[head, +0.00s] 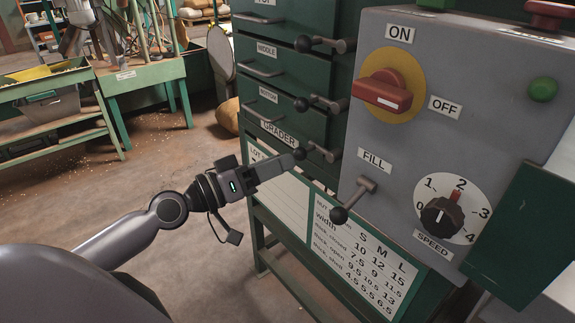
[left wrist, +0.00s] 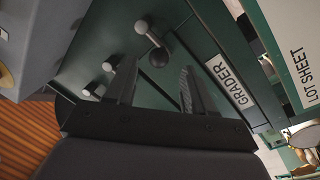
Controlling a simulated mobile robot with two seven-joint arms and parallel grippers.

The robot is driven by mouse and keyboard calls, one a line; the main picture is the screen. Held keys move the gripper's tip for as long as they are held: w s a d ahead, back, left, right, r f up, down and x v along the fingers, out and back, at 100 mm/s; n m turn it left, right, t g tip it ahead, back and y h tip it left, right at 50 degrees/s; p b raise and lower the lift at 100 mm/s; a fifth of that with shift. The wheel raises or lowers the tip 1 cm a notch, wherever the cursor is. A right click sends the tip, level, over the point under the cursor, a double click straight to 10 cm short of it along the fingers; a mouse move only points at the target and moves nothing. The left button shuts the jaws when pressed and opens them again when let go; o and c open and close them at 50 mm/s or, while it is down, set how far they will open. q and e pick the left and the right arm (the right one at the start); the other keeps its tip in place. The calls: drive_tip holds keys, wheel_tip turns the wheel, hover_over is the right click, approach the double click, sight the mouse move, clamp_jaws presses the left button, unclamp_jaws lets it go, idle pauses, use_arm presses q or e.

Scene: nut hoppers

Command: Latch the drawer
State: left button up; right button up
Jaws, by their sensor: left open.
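The green grader cabinet holds stacked drawers, among them the middle drawer (head: 268,68) and bottom drawer (head: 270,115). Beside them are three latch levers with dark ball knobs: an upper lever (head: 326,43), a middle lever (head: 320,103) and a lowest lever (head: 322,153). My left gripper (head: 281,163) is open at the lowest lever's knob. My right gripper is not in view.
A grey control box (head: 400,140) stands close on the right, with a red switch, a speed dial and a FILL lever (head: 352,199). A size chart (head: 350,250) and a lot sheet (head: 282,195) lie below the drawers. Open floor (head: 180,240) lies left.

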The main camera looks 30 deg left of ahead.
use_arm(q)
drive_tip(key=shift+s+a, duration=0.25)
drive_tip(key=shift+s, duration=0.35)
drive_tip(key=shift+f, duration=0.1)
drive_tip(key=s+d+f+m+g+y, duration=0.1)
drive_tip(key=s+d+f+g+y, duration=0.3)
drive_tip(key=f, duration=0.6)
drive_tip(key=s+d+f+m, duration=0.1)
drive_tip(key=s+d+f, duration=0.2)
drive_tip(key=s+f, duration=0.45)
drive_tip(key=s+d+f+m+g+y, duration=0.1)
drive_tip(key=s+d+f+g+y, duration=0.15)
drive_tip(key=f, duration=0.85)
wheel_tip(320, 180, up, 14)
drive_tip(key=s+p, duration=0.1)
drive_tip(key=p, duration=1.5)
drive_tip(key=shift+s+a+m+p, duration=0.25)
drive_tip(key=shift+a+m+p, duration=0.15)
